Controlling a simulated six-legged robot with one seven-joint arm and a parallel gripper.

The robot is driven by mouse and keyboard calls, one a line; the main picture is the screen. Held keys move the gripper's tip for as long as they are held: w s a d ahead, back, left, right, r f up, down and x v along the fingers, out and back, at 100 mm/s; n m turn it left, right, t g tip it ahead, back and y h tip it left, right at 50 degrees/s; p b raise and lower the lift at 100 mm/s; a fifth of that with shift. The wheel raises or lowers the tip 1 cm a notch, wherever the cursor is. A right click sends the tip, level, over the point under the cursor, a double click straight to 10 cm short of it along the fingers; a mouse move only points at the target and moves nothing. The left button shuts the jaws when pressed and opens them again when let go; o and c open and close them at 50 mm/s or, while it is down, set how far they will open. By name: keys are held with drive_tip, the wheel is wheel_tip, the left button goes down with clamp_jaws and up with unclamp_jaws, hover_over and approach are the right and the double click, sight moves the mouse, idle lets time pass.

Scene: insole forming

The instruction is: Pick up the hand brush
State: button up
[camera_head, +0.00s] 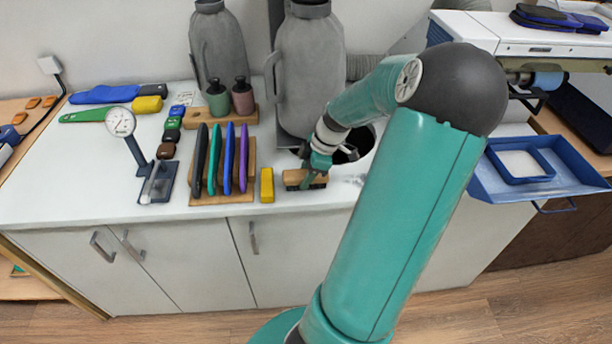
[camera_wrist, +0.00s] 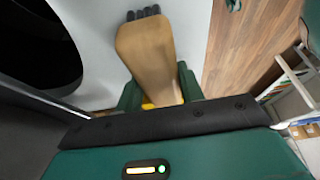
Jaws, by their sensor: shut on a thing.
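The hand brush (camera_head: 293,178) has a light wooden body with dark bristles below. In the head view it is at the front edge of the white counter, to the right of a yellow block. My gripper (camera_head: 314,176) reaches down over it and is shut on it. In the wrist view the brush's wooden body (camera_wrist: 146,52) lies between the two green fingers (camera_wrist: 155,92), with dark bristle tips at its far end. I cannot tell whether the brush touches the counter.
The yellow block (camera_head: 267,185) lies just left of the brush. Left of it stands a wooden rack (camera_head: 210,198) with several coloured insoles. Large grey jugs (camera_head: 308,75) stand behind. A dark round opening (camera_head: 362,140) is behind the gripper. A blue tray (camera_head: 510,190) is to the right.

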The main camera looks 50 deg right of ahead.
sight(302, 173)
wheel_tip(302, 173, up, 3)
drive_tip(key=shift+r, duration=0.15)
drive_tip(key=s+a+r, duration=0.9)
drive_tip(key=a+r, duration=0.1)
drive_tip(key=shift+s+a, duration=0.15)
drive_tip(key=shift+a, duration=0.1)
drive_tip(key=o, duration=0.4)
drive_tip(key=c, duration=0.6)
drive_tip(key=shift+s+d, duration=0.1)
